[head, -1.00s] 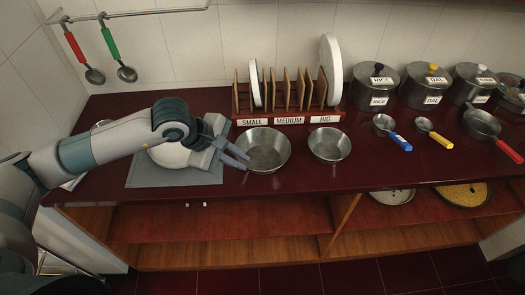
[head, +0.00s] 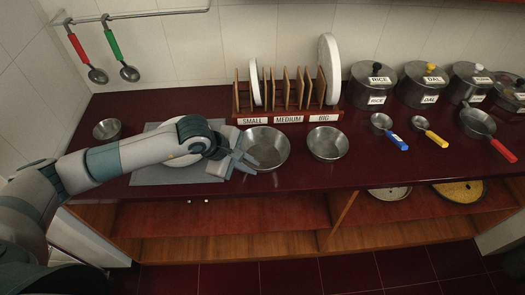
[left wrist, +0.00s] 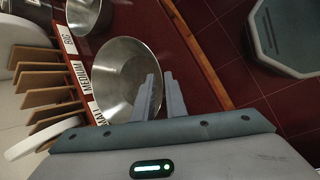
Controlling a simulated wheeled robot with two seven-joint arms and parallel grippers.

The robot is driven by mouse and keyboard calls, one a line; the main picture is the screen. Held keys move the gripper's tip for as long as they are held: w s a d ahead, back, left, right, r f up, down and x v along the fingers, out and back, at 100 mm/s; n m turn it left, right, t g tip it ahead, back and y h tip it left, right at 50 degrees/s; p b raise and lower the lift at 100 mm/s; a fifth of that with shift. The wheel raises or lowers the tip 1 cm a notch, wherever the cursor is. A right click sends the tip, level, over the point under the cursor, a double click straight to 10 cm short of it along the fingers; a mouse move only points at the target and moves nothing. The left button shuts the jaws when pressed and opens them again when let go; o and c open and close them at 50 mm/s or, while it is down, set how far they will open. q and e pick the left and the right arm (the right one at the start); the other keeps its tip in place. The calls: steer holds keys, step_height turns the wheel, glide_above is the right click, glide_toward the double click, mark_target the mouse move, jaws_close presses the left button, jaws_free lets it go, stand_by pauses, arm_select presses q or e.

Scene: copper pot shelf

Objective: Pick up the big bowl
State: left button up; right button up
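The big bowl (head: 265,145), wide and steel, stands upright on the dark red counter in front of the rack. It also shows in the left wrist view (left wrist: 120,78). My left gripper (head: 246,162) is at the bowl's left front rim in the head view. In the left wrist view its two fingers (left wrist: 160,95) are apart with a gap between them, overlapping the bowl's rim. I cannot tell whether they touch it. My right gripper is not in view.
A smaller steel bowl (head: 327,144) stands to the right, and a small one (head: 107,129) at the far left. A rack (head: 290,117) labelled SMALL, MEDIUM, BIG stands behind. A grey mat (head: 150,174) with a white plate lies under my left arm. Labelled pots and measuring cups are at the right.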

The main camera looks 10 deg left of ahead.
mark_target(255, 169)
arm_select(q)
steer(key=p+x, duration=0.1)
steer(key=x, duration=0.1)
steer(key=shift+d+f, duration=0.2)
steer(key=shift+f, duration=0.05)
steer(key=shift+w+f, duration=0.15)
steer(key=shift+f, duration=0.15)
steer(key=shift+c, duration=0.6)
jaws_close()
steer(key=shift+r, duration=0.15)
